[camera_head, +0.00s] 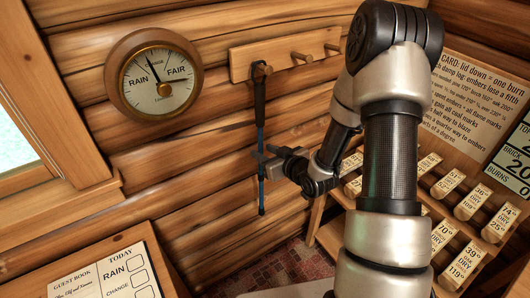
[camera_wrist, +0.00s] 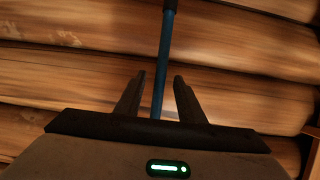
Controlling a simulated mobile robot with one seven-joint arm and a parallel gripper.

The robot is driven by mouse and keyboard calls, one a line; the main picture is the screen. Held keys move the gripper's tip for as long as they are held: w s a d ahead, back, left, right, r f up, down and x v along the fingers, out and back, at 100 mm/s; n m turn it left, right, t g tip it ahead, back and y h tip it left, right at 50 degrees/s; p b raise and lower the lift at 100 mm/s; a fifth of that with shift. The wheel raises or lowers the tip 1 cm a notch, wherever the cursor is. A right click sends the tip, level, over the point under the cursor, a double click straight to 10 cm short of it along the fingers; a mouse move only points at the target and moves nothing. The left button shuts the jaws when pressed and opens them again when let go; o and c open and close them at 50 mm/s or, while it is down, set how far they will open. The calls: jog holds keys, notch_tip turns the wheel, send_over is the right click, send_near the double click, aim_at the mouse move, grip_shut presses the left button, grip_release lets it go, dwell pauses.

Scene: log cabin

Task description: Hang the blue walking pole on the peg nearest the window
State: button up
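The blue walking pole (camera_head: 261,150) hangs nearly upright against the log wall, with a black handle at the top. Its top is at the leftmost peg (camera_head: 265,70) of the wooden rack, the peg nearest the window (camera_head: 22,140). Something black shows around that peg, but I cannot make out the loop clearly. My gripper (camera_head: 263,160) is at the pole's middle. In the wrist view, the blue shaft (camera_wrist: 161,75) runs between my two dark fingers (camera_wrist: 156,95), with a gap on each side. My gripper is open and does not grip the shaft.
The rack (camera_head: 238,64) has two other pegs (camera_head: 301,57), (camera_head: 332,47), both bare. A round barometer (camera_head: 155,80) is on the wall left of the pole. A shelf with tagged slots (camera_head: 460,225) stands at right. A guest-book board (camera_head: 105,275) is at lower left.

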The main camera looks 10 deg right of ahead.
jog(key=p+v, duration=1)
jog(key=v, duration=0.7)
jog(key=shift+s+d, duration=0.15)
jog(key=shift+d, duration=0.05)
